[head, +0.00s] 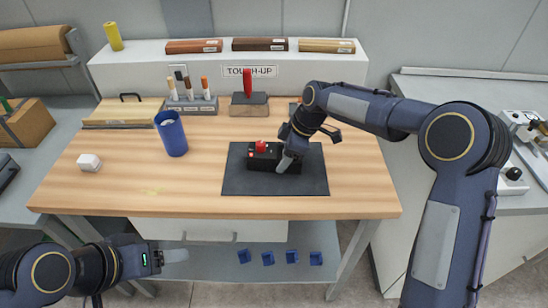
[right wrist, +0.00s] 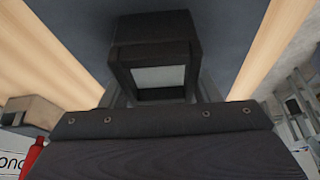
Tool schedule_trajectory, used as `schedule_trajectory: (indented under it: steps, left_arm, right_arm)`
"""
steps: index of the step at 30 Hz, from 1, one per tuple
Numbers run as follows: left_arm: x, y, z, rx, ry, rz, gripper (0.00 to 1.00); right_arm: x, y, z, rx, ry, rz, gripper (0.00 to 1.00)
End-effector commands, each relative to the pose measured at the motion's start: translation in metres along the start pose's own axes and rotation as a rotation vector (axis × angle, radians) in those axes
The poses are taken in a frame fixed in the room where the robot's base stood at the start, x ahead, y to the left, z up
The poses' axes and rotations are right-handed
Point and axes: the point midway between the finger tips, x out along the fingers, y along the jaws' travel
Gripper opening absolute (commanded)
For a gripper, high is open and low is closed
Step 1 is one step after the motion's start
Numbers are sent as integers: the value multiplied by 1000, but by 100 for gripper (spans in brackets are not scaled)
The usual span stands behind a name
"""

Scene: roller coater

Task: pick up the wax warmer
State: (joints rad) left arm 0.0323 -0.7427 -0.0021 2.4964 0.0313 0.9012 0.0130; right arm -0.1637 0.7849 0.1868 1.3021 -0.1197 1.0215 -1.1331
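The black box with a red top and a small red spot on its front, which looks like the wax warmer (head: 262,155), sits on the dark mat (head: 240,184). My right gripper (head: 287,161) reaches down at its right end, with a pale fingertip in front of it. Whether the fingers are closed on it cannot be made out. In the right wrist view a dark block with a pale square face fills the middle; I cannot tell if it is the warmer or finger parts. My left gripper (head: 172,256) is low at the left, beyond the table's front edge, empty.
Small blue bins (head: 291,256) lie on the shelf below. The table's front right is clear.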

Motion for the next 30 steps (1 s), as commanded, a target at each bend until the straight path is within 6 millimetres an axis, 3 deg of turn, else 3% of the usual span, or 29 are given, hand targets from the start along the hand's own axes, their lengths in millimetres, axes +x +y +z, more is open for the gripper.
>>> schedule_trajectory:
  steps: [1,4,14,21,30]
  left_arm:
    - [0,0,0,0,0,0,66]
    - [0,0,0,0,0,0,66]
    - [0,0,0,0,0,0,66]
    - [1,0,0,0,0,0,66]
    - [12,-5,6,0,0,0,66]
  right_arm:
    - [0,0,0,0,0,0,49]
    - [0,0,0,0,0,0,36]
    - [-5,1,-2,0,3,4,36]
    - [-31,1,-13,-1,4,7,36]
    - [-90,-54,-35,-4,4,7,36]
